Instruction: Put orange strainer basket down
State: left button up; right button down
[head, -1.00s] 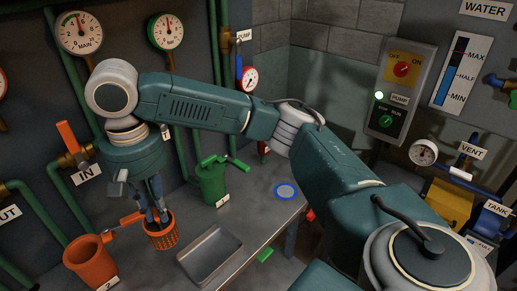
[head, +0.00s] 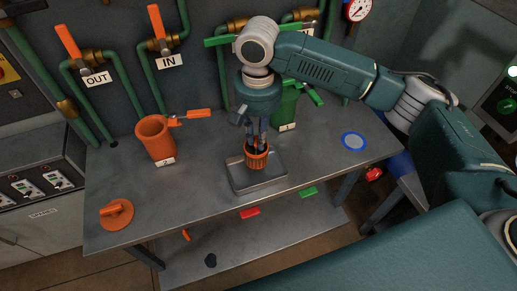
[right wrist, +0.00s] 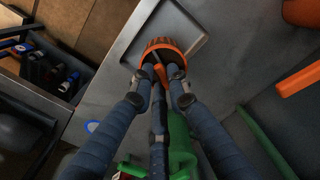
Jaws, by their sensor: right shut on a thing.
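The orange strainer basket (head: 257,161) is upright at the metal tray (head: 275,183) in the head view. In the right wrist view the basket (right wrist: 160,46) is over or in one corner of the tray (right wrist: 196,44). I cannot tell whether it touches the tray floor. My right gripper (head: 257,146) points down with its fingers shut on the basket from above. In the right wrist view the fingers (right wrist: 163,76) reach into the basket's top and hide part of it. My left gripper is not in view.
An open orange pot (head: 156,140) labelled 2 stands left of the tray. A green pot (head: 284,110) stands behind the right arm. An orange lid (head: 117,214) lies at the front left and a blue-rimmed disc (head: 355,141) at the right. The bench between lid and tray is clear.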

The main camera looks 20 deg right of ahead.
aim_at(258, 151)
jog(key=shift+a+f, duration=0.1)
jog(key=shift+f, duration=0.8)
notch_tip(258, 151, down, 4)
jog(key=shift+f, duration=0.2)
pick_arm(q)
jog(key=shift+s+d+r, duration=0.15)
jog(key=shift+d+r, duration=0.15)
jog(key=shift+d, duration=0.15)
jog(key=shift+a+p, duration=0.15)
jog(key=shift+p, duration=0.15)
pick_arm(e)
jog(key=c, duration=1.7)
grip_release()
jog(key=shift+f, duration=0.1)
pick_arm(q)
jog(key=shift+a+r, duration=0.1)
